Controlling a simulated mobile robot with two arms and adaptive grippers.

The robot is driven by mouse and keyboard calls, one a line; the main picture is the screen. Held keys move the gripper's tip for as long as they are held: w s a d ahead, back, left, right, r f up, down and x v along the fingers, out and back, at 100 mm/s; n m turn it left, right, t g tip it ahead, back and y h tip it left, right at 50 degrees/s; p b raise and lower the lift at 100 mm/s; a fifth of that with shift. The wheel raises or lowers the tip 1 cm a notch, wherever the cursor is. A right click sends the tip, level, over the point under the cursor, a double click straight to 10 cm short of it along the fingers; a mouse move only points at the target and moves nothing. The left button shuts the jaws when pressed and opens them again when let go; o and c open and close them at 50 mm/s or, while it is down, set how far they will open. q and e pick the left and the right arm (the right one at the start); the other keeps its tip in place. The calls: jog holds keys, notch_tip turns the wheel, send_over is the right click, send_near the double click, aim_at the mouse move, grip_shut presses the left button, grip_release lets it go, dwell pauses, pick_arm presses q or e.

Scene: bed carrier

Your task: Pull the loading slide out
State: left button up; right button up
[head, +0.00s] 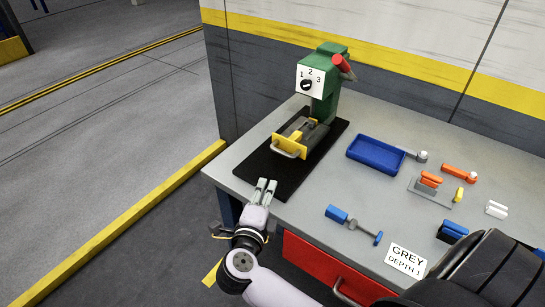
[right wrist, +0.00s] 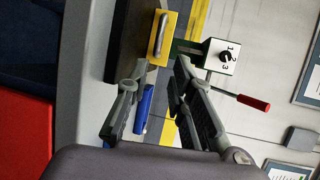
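The loading slide (head: 297,139) is a yellow-fronted piece with a metal pull handle (head: 284,152), low at the front of a green machine (head: 325,98). Its yellow front and handle also show in the right wrist view (right wrist: 161,38), beyond the fingertips. My right gripper (head: 266,182) is in front of the handle, near the table's edge. Its fingers are apart with nothing held between them, as the right wrist view (right wrist: 160,75) shows. It appears not to touch the handle. My left gripper is out of view.
The machine has a 1-2-3 dial (head: 307,85) and a red lever (head: 341,62), and stands on a black base (head: 270,172). A blue tray (head: 376,154), small blue and orange parts and a GREY DEPTH 1 card (head: 406,260) lie to the right. The floor at left is clear.

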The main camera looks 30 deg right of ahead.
aim_at(281, 154)
jog(key=p+x, duration=0.2)
jog(key=x, duration=1.5)
jog(key=shift+d, duration=0.15)
jog(key=shift+r, duration=0.1)
jog(key=shift+c, duration=0.2)
grip_shut()
